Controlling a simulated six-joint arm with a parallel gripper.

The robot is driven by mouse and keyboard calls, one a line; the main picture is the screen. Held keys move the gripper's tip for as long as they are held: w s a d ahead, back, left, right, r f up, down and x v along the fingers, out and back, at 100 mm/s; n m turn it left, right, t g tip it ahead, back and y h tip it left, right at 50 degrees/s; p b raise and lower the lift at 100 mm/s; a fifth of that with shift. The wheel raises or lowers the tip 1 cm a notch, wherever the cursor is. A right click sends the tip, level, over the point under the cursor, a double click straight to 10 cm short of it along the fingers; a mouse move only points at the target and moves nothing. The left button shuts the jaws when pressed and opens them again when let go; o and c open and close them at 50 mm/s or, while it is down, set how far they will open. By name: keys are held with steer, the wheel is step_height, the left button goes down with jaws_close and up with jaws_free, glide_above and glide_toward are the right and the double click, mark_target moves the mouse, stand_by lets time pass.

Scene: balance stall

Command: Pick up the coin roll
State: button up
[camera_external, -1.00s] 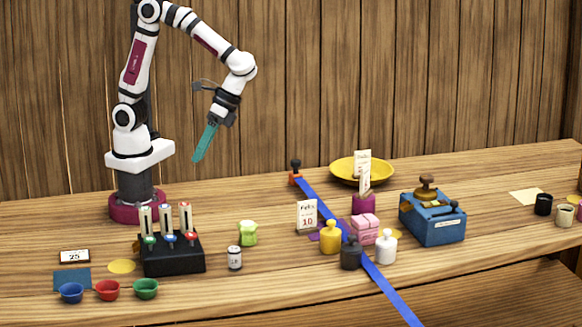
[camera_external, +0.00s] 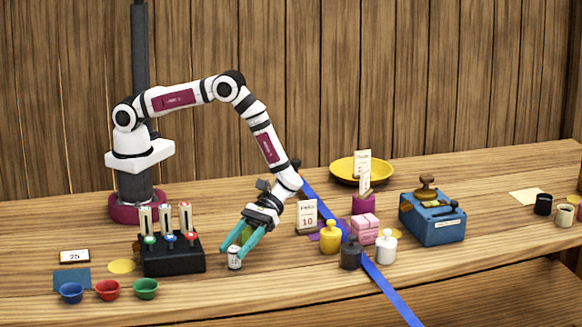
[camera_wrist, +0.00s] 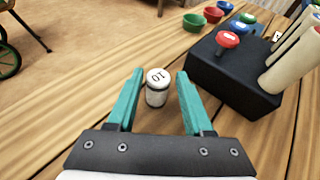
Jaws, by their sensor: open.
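The coin roll (camera_external: 234,259) is a small white upright cylinder with dark markings on the table, right of the black lever box. In the wrist view the coin roll (camera_wrist: 157,88) shows its white top marked "10". My gripper (camera_external: 237,249) has teal fingers and is open. In the wrist view the gripper (camera_wrist: 156,76) has one finger on each side of the roll, with visible gaps. The roll stands between or just beyond the fingertips; the exact depth is hard to tell.
The black lever box (camera_external: 174,258) stands close by on the left. Blue, red and green bowls (camera_external: 108,290) sit at the front left. Yellow, black and white weights (camera_external: 350,252) and a blue strap (camera_external: 392,292) are to the right. The table in front of the roll is clear.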

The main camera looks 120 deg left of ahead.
mark_target(230, 255)
steer(key=x, duration=0.4)
steer(key=shift+w+d+f, duration=0.1)
steer(key=shift+d+f, duration=0.05)
jaws_close()
